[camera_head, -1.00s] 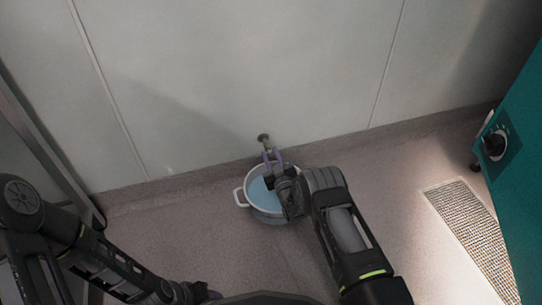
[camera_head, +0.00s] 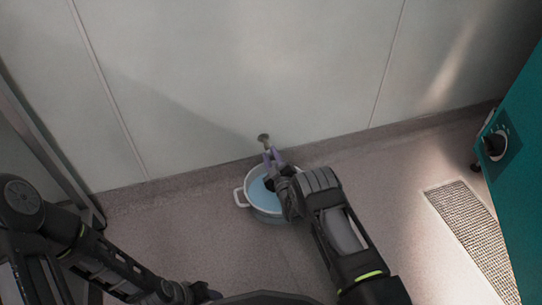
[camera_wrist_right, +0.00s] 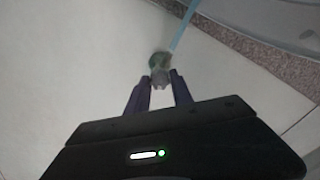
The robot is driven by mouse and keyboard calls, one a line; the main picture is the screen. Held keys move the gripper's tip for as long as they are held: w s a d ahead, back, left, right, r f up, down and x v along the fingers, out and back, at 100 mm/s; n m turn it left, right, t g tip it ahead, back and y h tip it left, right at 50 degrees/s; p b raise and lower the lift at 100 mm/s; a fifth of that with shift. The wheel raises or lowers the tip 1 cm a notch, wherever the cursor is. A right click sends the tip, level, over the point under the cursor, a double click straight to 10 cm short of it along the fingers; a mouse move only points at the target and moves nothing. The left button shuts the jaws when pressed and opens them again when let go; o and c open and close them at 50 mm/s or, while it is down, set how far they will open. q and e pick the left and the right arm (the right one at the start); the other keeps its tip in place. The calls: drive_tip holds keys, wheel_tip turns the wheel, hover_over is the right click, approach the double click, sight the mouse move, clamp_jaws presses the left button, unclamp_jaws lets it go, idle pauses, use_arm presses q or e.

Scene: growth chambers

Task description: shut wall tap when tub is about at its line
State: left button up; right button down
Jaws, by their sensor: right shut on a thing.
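The wall tap (camera_head: 264,139) sticks out of the pale wall just above the floor. In the right wrist view the tap (camera_wrist_right: 159,64) is between my fingertips, and a thin blue stream of water (camera_wrist_right: 185,30) runs from it. My right gripper (camera_head: 272,156) is shut on the tap; it also shows in the right wrist view (camera_wrist_right: 159,82). The white tub (camera_head: 241,196) stands on the floor below, with blue water (camera_head: 259,195) in it. My arm hides its right part, and I cannot make out its line. My left gripper (camera_head: 205,293) is at the bottom edge, its jaws unclear.
A teal cabinet (camera_head: 520,170) with a black dial (camera_head: 495,145) stands at the right. A floor grate (camera_head: 470,235) lies beside it. A metal frame (camera_head: 45,150) stands at the left. The floor between tub and grate is mostly clear apart from my right arm.

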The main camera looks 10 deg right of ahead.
drive_tip(key=shift+n, duration=0.4)
drive_tip(key=c, duration=1.1)
unclamp_jaws()
drive_tip(key=shift+s, duration=0.1)
drive_tip(key=shift+s+p, duration=0.5)
drive_tip(key=shift+s, duration=0.05)
drive_tip(key=shift+s+d+p, duration=0.15)
drive_tip(key=shift+s+p, duration=1.5)
drive_tip(key=shift+p, duration=1.55)
drive_tip(key=shift+s+d+p, duration=0.1)
drive_tip(key=shift+s+p, duration=1.55)
drive_tip(key=shift+p, duration=1.5)
